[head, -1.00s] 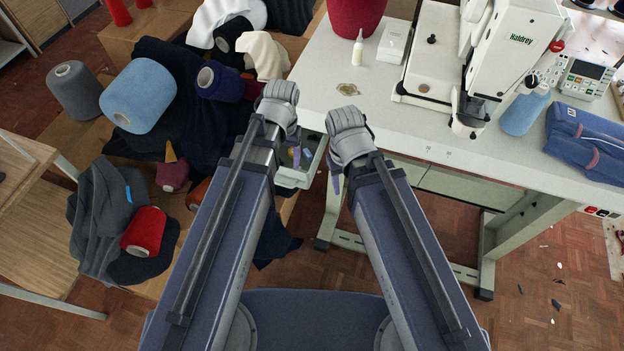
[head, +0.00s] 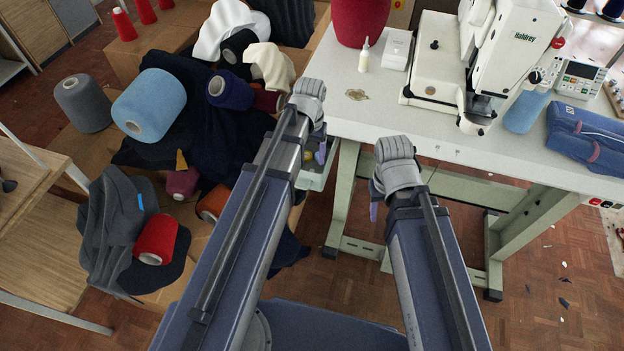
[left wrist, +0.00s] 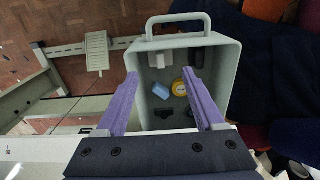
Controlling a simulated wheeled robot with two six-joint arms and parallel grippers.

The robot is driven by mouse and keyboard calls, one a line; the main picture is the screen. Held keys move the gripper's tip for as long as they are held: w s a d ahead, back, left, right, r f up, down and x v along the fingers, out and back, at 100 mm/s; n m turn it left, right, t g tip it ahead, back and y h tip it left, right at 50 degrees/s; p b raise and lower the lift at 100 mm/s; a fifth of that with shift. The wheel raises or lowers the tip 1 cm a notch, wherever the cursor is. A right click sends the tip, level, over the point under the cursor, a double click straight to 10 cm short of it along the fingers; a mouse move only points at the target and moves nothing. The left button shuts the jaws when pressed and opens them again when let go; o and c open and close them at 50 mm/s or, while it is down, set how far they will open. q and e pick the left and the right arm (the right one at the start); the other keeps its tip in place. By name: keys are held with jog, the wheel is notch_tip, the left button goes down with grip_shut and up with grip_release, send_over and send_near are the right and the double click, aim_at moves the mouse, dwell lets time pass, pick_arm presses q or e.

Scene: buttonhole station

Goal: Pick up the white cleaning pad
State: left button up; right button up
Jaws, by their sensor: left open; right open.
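In the left wrist view, my left gripper (left wrist: 161,76) is open, its two purple fingers spread over a pale grey-green bin (left wrist: 225,75). Small items lie inside, including a yellow round piece (left wrist: 179,88), a blue piece (left wrist: 161,91) and pale grey pieces at the handle end (left wrist: 157,60). I cannot tell whether one of these is the white cleaning pad. Nothing shows between the fingers. In the head view, my left gripper (head: 319,152) is beside the table's left end, largely hidden by its wrist. My right gripper (head: 375,211) is in front of the table, its fingers mostly hidden.
The white table (head: 450,140) carries a sewing machine (head: 515,55), a small bottle (head: 363,54), a white box (head: 397,48) and blue folded cloth (head: 590,137). Yarn cones and dark cloth (head: 235,130) crowd the boxes at left. Open floor shows below the table.

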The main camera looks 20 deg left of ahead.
pick_arm(q)
jog(key=shift+f+b, duration=1.65)
jog(key=shift+f, duration=0.5)
jog(key=shift+f, duration=0.1)
notch_tip(320, 180, down, 6)
jog(key=b, duration=0.6)
jog(key=c, duration=1)
jog(key=shift+r, duration=0.35)
